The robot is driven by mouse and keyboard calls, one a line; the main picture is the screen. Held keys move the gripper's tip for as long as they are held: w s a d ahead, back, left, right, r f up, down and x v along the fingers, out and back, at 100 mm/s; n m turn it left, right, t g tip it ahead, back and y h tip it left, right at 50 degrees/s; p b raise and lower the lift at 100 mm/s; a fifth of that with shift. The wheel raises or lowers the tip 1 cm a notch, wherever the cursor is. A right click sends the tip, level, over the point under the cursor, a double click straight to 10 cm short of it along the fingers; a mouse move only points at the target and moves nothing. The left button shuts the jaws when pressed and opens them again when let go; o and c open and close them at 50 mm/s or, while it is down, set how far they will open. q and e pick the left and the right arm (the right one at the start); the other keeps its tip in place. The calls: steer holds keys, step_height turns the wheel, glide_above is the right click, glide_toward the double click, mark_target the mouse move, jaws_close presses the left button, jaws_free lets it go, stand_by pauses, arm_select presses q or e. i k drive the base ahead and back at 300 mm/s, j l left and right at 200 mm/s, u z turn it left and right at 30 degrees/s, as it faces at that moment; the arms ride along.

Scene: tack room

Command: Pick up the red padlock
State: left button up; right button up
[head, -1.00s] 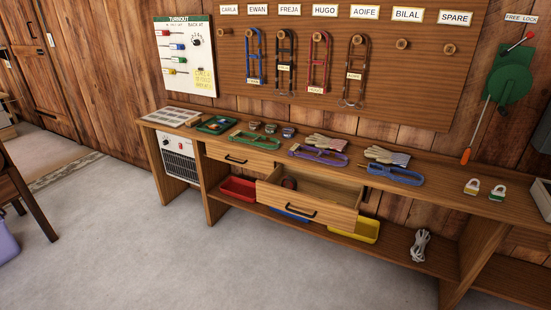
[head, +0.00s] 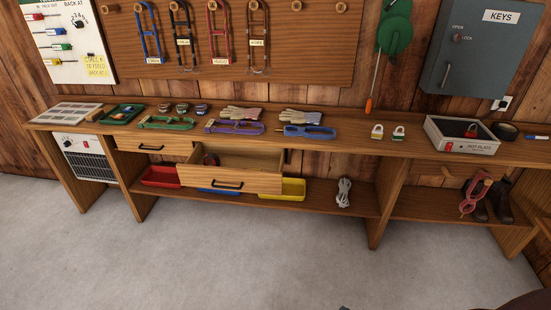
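A small red item with a dark part (head: 470,131) lies in the grey-white open tray (head: 462,147) on the right part of the bench. It may be the red padlock, but it is too small to be sure. A second small red piece (head: 448,147) shows at the tray's front wall. Two other padlocks stand on the bench left of the tray, one white and yellow (head: 377,132) and one white and green (head: 398,133). Neither of my grippers shows in the head view.
The long wooden bench (head: 345,146) has an open drawer (head: 228,180) sticking out, with a dark reddish round thing (head: 211,159) inside. A black roll (head: 504,131) lies right of the tray. Boots (head: 500,199) stand below. The grey floor (head: 250,255) in front is mostly clear.

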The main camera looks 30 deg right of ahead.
mark_target(467, 133)
steer(key=z, duration=2.1)
steer(key=i+l+u, duration=0.15)
steer(key=i, duration=0.9)
